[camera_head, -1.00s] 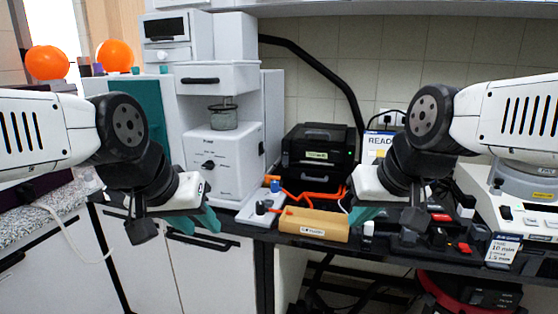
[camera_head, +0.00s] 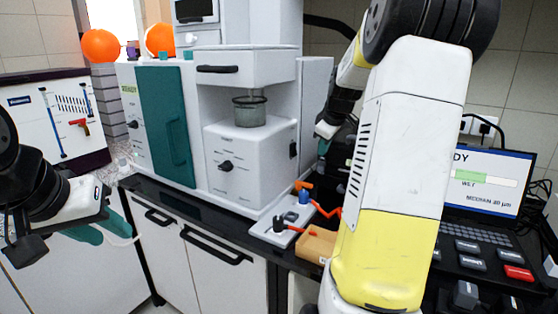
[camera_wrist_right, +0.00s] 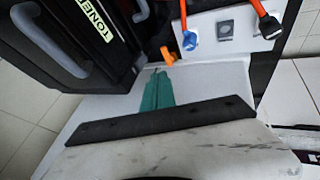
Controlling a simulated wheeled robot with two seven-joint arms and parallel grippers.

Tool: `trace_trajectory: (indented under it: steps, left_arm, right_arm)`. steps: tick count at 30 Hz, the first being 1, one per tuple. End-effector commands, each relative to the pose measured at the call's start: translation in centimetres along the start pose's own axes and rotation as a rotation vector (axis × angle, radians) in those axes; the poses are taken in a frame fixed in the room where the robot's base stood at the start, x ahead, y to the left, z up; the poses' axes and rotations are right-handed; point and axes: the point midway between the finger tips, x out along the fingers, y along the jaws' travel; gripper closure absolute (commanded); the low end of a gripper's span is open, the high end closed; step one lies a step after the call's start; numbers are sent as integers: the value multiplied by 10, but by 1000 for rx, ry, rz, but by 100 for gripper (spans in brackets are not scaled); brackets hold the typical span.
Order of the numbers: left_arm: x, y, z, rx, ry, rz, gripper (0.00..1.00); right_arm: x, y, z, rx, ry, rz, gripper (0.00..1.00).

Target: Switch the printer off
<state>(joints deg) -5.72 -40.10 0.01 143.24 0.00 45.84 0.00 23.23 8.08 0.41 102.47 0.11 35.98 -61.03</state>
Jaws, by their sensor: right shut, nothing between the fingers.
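The printer (camera_wrist_right: 105,65), a black box with a "TONER" label and a grey handle, fills the upper left of the right wrist view. In the head view my right arm hides it. I cannot make out its power switch. My right gripper (camera_wrist_right: 157,90) has its teal fingers shut and empty, beside the printer, with a white surface behind them. In the head view its tip (camera_head: 322,147) shows partly, between the white shaker and my arm. My left gripper (camera_head: 100,230) is empty at the left, in front of the cabinets; its finger gap is unclear.
The white shaker (camera_head: 250,165) stands left of my right arm. A grey plate (camera_head: 275,232) with a blue knob (camera_wrist_right: 190,40) and orange-red cables (camera_wrist_right: 262,10) lies close by. A tan box (camera_head: 316,245) is on the bench. A screen (camera_head: 487,182) and keys stand at right.

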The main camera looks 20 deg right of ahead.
Motion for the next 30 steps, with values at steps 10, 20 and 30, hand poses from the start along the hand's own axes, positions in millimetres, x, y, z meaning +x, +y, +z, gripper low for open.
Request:
trace_trajectory:
  steps: [10, 20, 30]
  left_arm:
    - [0, 0, 0, 0, 0, 0, 64]
    - [0, 0, 0, 0, 0, 0, 64]
    - [0, 0, 0, 0, 0, 0, 64]
  right_arm:
    - [4, 5, 2, -11, -3, 3, 100]
    - [33, 3, 3, -11, -5, -2, 100]
    - [105, 3, 3, -10, -5, -2, 100]
